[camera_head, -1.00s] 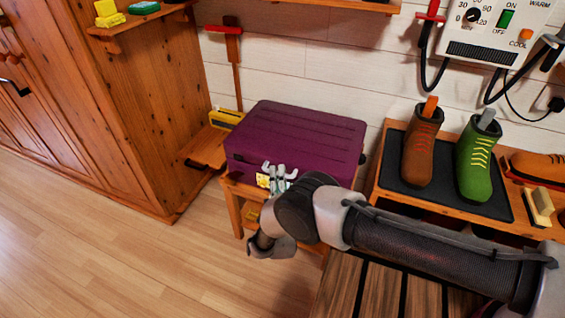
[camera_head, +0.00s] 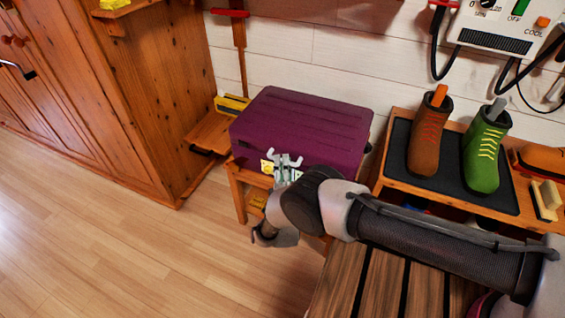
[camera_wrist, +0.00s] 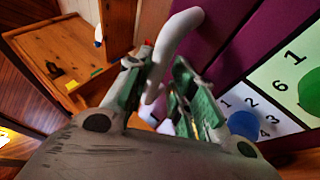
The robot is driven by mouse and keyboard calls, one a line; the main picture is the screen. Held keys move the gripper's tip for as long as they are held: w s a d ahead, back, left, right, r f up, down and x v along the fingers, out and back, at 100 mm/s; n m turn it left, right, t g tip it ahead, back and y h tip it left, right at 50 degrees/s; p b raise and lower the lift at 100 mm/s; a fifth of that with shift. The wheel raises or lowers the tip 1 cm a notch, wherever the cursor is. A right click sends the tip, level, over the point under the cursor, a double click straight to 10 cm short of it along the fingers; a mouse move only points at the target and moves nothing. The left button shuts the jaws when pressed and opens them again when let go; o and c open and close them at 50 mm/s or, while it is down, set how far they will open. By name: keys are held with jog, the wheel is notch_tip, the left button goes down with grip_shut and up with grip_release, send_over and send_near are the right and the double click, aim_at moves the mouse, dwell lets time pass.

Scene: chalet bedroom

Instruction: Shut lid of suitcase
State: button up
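The purple suitcase (camera_head: 305,118) lies on a low wooden stand (camera_head: 238,196) against the wall. Its ribbed lid looks down and flat; whether a thin gap remains at the front cannot be told. My gripper (camera_head: 284,166) is at the suitcase's front face, near the front edge of the lid. In the wrist view my gripper (camera_wrist: 168,92) has its green-padded fingers apart. A pale grey curved piece shows between and above them; what it belongs to is unclear. The purple side (camera_wrist: 225,45) with numbered stickers (camera_wrist: 265,105) is to the right. Contact is unclear.
A wooden wardrobe (camera_head: 120,100) stands at the left. A shoe bench (camera_head: 395,182) with a brown boot (camera_head: 430,137) and a green boot (camera_head: 485,150) is at the right. A slatted wooden surface (camera_head: 370,285) lies below my arm. The floor at front left is clear.

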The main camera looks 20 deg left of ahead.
jog(key=s+d+f, duration=0.1)
jog(key=s+d, duration=0.5)
jog(key=s, duration=0.7)
jog(key=shift+f, duration=0.2)
jog(key=shift+w+d, duration=0.1)
